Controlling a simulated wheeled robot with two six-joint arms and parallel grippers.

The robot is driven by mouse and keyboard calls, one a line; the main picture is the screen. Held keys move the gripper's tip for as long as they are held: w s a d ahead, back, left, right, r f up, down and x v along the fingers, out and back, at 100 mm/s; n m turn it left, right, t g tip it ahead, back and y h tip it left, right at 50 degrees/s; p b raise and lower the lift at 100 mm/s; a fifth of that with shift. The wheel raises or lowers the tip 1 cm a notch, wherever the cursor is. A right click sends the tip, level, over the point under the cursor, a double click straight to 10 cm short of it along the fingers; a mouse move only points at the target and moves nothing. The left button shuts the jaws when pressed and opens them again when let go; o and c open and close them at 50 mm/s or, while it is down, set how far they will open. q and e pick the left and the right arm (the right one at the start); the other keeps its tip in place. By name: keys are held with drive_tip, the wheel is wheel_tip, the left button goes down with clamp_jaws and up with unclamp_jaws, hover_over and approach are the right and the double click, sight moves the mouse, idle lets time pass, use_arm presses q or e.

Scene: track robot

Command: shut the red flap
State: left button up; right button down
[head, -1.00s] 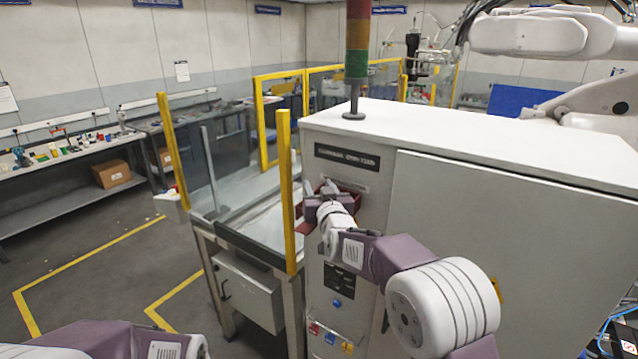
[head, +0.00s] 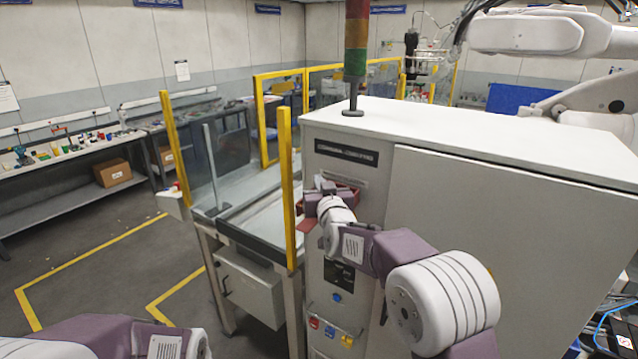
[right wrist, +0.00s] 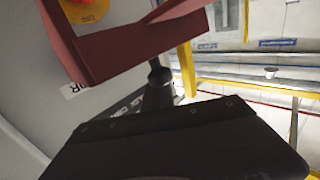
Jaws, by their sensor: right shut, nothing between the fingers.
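A red housing (head: 347,192) sits on the front of the grey cabinet, largely hidden behind my right gripper. A red piece, seemingly the open flap (head: 307,226), sticks out below and left of the gripper. In the right wrist view, red panels (right wrist: 140,42) stand out from the cabinet near a yellow and red button (right wrist: 84,10). My right gripper (head: 312,202) is shut and empty, close beside the red parts. Its dark fingers (right wrist: 158,92) point toward the red edge; I cannot tell whether they touch. My left gripper is out of view; only my left arm shows.
The cabinet (head: 480,230) fills the right side. A yellow post (head: 286,190) stands just left of the red parts, beside a glass-guarded conveyor (head: 262,218). A signal tower (head: 355,60) rises from the cabinet top. Open floor lies to the left.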

drive_tip(key=shift+w+f, duration=0.1)
drive_tip(key=shift+w, duration=0.15)
drive_tip(key=shift+s, duration=0.25)
drive_tip(key=c, duration=2.2)
unclamp_jaws()
drive_tip(key=shift+w, duration=0.15)
drive_tip(key=c, duration=1.3)
unclamp_jaws()
drive_tip(key=shift+o, duration=0.2)
